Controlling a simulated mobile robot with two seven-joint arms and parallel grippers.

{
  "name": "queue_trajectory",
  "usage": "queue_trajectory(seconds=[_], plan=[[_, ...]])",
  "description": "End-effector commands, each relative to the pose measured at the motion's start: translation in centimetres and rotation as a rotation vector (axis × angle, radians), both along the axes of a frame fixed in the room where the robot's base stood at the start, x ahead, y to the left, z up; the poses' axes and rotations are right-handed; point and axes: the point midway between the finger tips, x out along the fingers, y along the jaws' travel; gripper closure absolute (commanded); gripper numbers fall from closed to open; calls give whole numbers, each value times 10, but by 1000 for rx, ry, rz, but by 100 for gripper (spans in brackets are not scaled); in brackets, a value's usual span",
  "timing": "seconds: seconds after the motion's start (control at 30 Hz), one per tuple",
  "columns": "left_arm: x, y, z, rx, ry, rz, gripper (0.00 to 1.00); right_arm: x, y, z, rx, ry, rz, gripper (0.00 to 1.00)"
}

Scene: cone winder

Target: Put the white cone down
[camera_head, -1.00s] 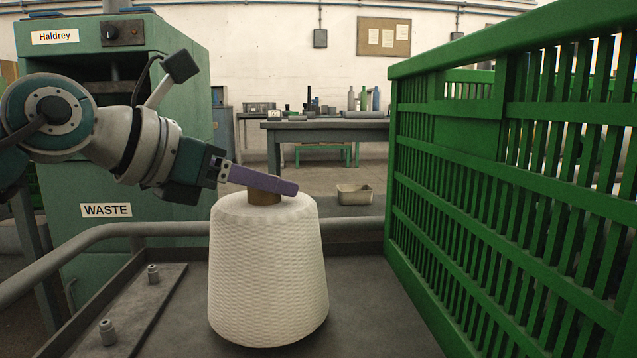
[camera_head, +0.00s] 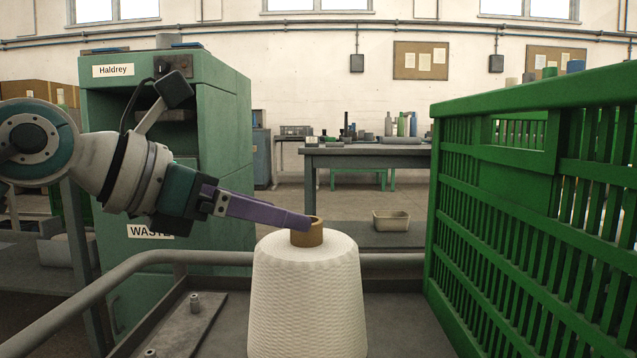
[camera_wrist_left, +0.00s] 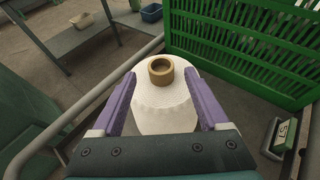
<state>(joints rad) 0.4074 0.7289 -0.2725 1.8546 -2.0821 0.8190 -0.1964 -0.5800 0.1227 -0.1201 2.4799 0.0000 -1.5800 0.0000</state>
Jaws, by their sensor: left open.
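The white cone (camera_head: 307,295) stands upright on the dark tray surface (camera_head: 408,320), with a brown tube end (camera_head: 307,236) at its top. In the left wrist view the white cone (camera_wrist_left: 165,105) and its tube end (camera_wrist_left: 161,71) lie between the two purple fingers. My left gripper (camera_head: 300,222) is at the top of the cone, coming in from the left. In the left wrist view the left gripper (camera_wrist_left: 163,100) is open, its fingers apart on either side of the cone top. The cone's lower edge is cut off in the head view. My right gripper is not in view.
A tall green crate (camera_head: 545,200) stands close to the right of the cone. A grey rail (camera_head: 130,268) runs along the left and back. Small pegs (camera_head: 194,302) stand on a plate at left. A green machine (camera_head: 225,150) labelled Haldrey is behind my left arm.

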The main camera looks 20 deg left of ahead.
Motion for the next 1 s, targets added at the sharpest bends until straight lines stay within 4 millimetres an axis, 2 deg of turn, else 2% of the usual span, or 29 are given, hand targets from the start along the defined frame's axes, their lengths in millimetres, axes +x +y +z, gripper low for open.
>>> queue_trajectory(seconds=[0.03, 0.13, 0.33, 0.9, 0.97, 1.0], plan=[[-10, 7, 7, 6, 2, 1, 23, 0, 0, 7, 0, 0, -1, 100], [-26, 17, 14, 5, 4, -1, 23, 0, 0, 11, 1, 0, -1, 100], [-44, 29, 21, 1, 3, 0, 23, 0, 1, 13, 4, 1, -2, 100], [-49, 31, 25, -3, 0, -1, 23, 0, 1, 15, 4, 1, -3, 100], [-50, 27, 33, -26, -4, -6, 23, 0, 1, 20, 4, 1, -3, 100], [-51, 22, 42, -61, -9, -13, 23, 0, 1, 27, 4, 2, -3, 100]])
